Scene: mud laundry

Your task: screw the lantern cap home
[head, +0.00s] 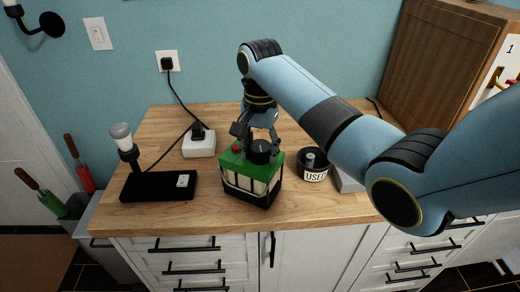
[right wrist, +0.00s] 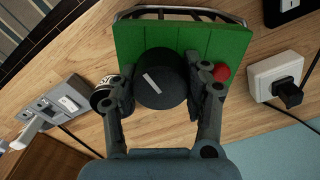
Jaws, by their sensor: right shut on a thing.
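The lantern (head: 250,180) stands on the wooden counter, with a green top and a pale body behind dark bars. Its round black cap (head: 261,151) sits on the green top and carries a light stripe in the right wrist view (right wrist: 160,78). I cannot tell how far down the cap is seated. A red button (right wrist: 221,73) is beside it on the green top. My right gripper (head: 254,134) reaches down from above. In the right wrist view its two fingers (right wrist: 162,88) are shut on the cap from both sides. My left gripper is not in view.
A black lamp base (head: 158,187) and a white plugged box (head: 199,144) are to the left. The counter's front edge is close.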

